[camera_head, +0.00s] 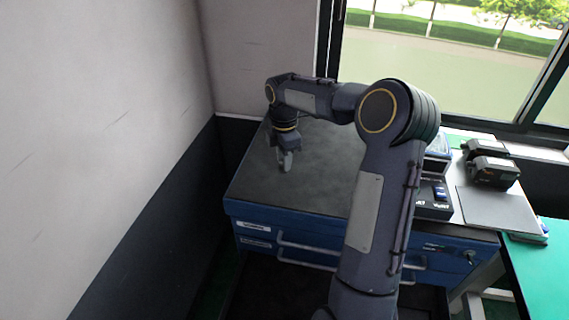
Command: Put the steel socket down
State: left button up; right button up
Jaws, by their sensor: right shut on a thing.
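My right gripper (286,161) is at the left part of the dark top of the blue cabinet (320,168). It points down, with its tips close to the surface. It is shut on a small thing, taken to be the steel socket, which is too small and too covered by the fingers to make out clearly. I cannot tell whether the socket touches the top. My left gripper is not in view.
The cabinet top around the gripper is clear. A wall (110,120) stands to the left and a window (450,60) behind. Dark devices (490,165) and a labelled box (433,200) stand to the right. A green surface (540,272) lies at lower right.

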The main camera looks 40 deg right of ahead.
jog(key=shift+d+f, duration=0.15)
jog(key=shift+f, duration=1.5)
jog(key=shift+f, duration=0.15)
jog(key=o, duration=1)
